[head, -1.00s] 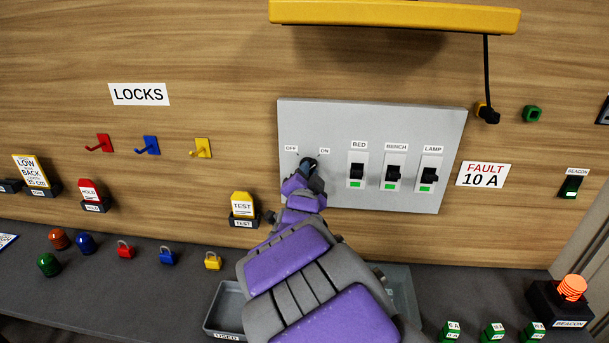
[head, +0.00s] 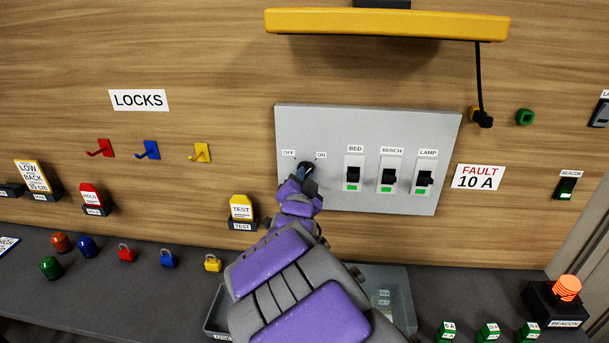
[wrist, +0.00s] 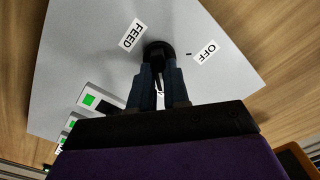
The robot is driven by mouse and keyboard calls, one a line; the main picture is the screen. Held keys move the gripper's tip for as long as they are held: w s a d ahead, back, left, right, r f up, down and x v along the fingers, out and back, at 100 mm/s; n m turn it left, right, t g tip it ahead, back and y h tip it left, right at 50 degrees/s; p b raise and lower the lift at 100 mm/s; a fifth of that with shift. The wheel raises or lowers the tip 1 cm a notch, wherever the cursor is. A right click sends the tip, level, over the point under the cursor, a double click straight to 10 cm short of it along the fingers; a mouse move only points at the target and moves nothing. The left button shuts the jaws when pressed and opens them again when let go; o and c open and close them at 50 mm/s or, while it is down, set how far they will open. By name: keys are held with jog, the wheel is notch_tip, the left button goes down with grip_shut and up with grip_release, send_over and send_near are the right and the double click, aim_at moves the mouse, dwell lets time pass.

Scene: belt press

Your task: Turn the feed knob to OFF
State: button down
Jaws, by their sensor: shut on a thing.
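The black round feed knob (head: 305,167) is on the grey wall panel (head: 450,150), between the OFF label (head: 288,153) and the ON label (head: 321,155). In the wrist view the knob (wrist: 157,48) sits between the FEED label (wrist: 131,33) and the OFF label (wrist: 204,52). My gripper (head: 307,174) reaches up to the knob from below. In the wrist view its dark fingers (wrist: 159,76) are shut on the knob, one on each side of its grip. The fingers partly hide the knob, so I cannot tell exactly where it points.
BED (head: 353,173), BENCH (head: 392,175) and LAMP (head: 424,178) breakers are right of the knob. A yellow lamp (head: 390,24) juts out above. A yellow TEST tag (head: 241,207) is left of my arm. Grey bins (head: 400,295) stand below on the bench.

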jog(key=shift+a+n+p, duration=0.15)
jog(key=shift+n+p, duration=2.85)
jog(key=shift+n, duration=1.25)
jog(key=shift+a+n+p, duration=0.1)
jog(key=shift+n+p, duration=2.85)
jog(key=shift+n, duration=1.3)
jog(key=c, duration=1.6)
grip_release()
jog(key=o, duration=0.5)
jog(key=shift+w+a+f, duration=0.15)
jog(key=shift+w, duration=0.05)
jog(key=shift+s, duration=0.1)
